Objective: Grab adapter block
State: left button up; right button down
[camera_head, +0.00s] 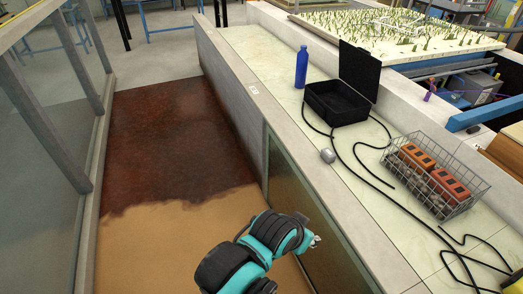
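Two orange blocks with dark markings, (416,157) and (449,184), lie in a wire basket (436,207) on the pale bench top at the right. They are the only block-like items I can make out; I cannot tell whether either is the adapter block. My teal and black arm comes in from the lower left, and I take it as my left one. Its small grey end, my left gripper (313,241), is over the flume's inner side, apart from the basket. Its fingers are too small to read. My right gripper is not in view.
An open black case (337,102), a blue bottle (301,67), a grey rounded object (327,156) and loose black cables share the bench top (262,48). A raised flume wall (225,75) runs along its left edge. A tray of green plants stands behind.

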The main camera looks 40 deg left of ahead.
aim_at(329, 156)
jog(key=k+j+u, duration=0.1)
jog(key=u, duration=0.2)
jog(key=j+u, duration=0.25)
jog(key=j+z, duration=0.1)
jog(key=z, duration=0.35)
jog(key=i+j+z, duration=0.15)
jog(key=z, duration=0.25)
jog(key=i+j+z, duration=0.15)
jog(key=j+z, duration=0.3)
jog(key=i+j+z, duration=0.1)
jog(key=j+z, duration=0.15)
jog(key=z, duration=0.15)
jog(key=i+j+z, duration=0.1)
jog(key=j, duration=0.75)
jog(key=j+z, duration=0.15)
jog(key=j, duration=0.7)
